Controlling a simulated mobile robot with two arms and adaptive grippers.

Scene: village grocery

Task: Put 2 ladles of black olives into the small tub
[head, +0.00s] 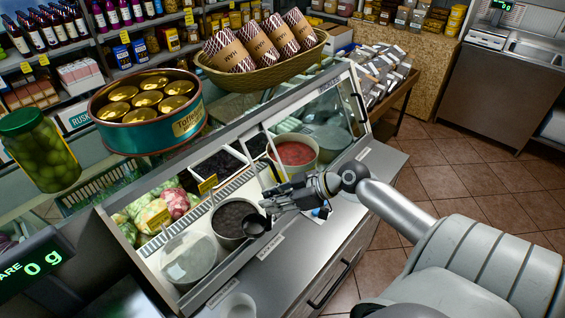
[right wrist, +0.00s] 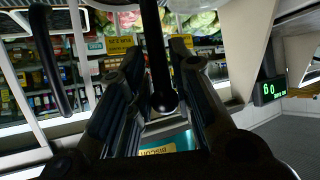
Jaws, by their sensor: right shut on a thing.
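My right gripper (head: 277,199) is shut on a dark ladle (head: 256,224). Its bowl hangs by the front rim of the round container of black olives (head: 232,218) in the display case; I cannot tell whether it holds olives. In the right wrist view the ladle's black handle (right wrist: 154,50) runs between the two fingers of my right gripper (right wrist: 160,72). A small white tub (head: 238,305) stands on the counter at the bottom edge, partly cut off. My left gripper is not in view.
Glass panels and the case's frame surround the olives. A scale display (head: 38,264) reads 0 g. The steel counter (head: 300,262) is mostly clear.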

